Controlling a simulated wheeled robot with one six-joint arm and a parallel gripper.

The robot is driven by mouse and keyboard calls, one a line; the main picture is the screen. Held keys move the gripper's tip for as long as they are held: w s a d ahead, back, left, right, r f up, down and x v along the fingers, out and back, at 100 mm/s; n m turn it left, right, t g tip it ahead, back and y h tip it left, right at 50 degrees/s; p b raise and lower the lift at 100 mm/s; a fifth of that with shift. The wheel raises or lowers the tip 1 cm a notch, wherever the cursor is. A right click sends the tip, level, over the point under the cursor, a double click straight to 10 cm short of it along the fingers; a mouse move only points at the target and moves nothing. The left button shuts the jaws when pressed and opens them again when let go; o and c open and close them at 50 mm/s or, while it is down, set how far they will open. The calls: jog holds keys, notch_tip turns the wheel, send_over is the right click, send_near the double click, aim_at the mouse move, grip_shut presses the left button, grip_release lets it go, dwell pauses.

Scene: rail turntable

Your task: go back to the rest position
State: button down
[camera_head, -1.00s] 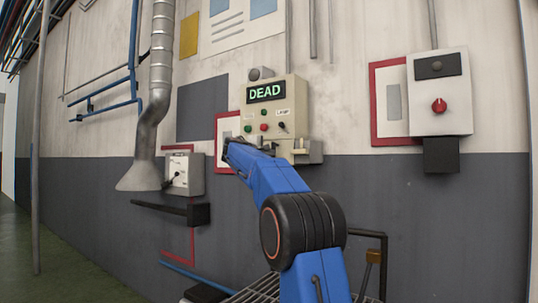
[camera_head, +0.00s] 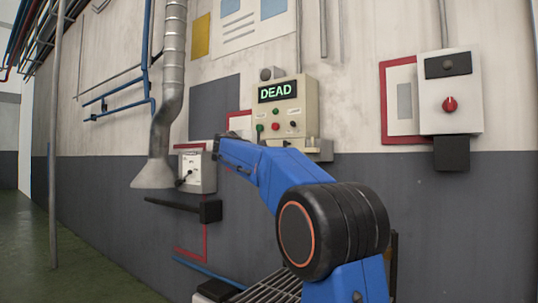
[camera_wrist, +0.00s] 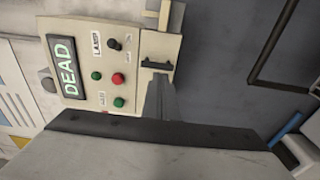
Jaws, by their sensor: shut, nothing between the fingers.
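My blue arm reaches forward from the lower right in the head view. My gripper (camera_head: 229,137) is at its far end, small and partly hidden, left of and below the control panel (camera_head: 284,106). The gripper is shut and holds nothing. The panel is cream, with a lit green "DEAD" display and red, green and black controls. In the wrist view the panel (camera_wrist: 137,71) appears turned on its side, with a large grey surface close to the camera along the bottom.
A white box with a red knob (camera_head: 450,94) hangs on the wall at right. A small grey box (camera_head: 196,170) and a black bar (camera_head: 180,206) are left of my arm. A metal duct (camera_head: 168,100) comes down the wall.

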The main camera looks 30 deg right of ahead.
jog(key=shift+s+a, duration=0.1)
jog(key=shift+a, duration=0.05)
jog(key=s+a+f+m+g+y, duration=0.1)
jog(key=s+a+f+y, duration=0.4)
jog(key=s+a+f, duration=0.5)
jog(key=s+a+f+m+g+y, duration=0.1)
jog(key=s+a+f+y, duration=0.5)
jog(key=s+f, duration=1.5)
jog(key=s+a+f+m+y, duration=0.3)
jog(key=s+a+f+y, duration=0.2)
jog(key=s+a+f, duration=0.8)
notch_tip(320, 180, down, 8)
jog(key=s, duration=0.2)
jog(key=shift+s+a+f+g, duration=0.25)
jog(key=shift+s+a+g, duration=0.15)
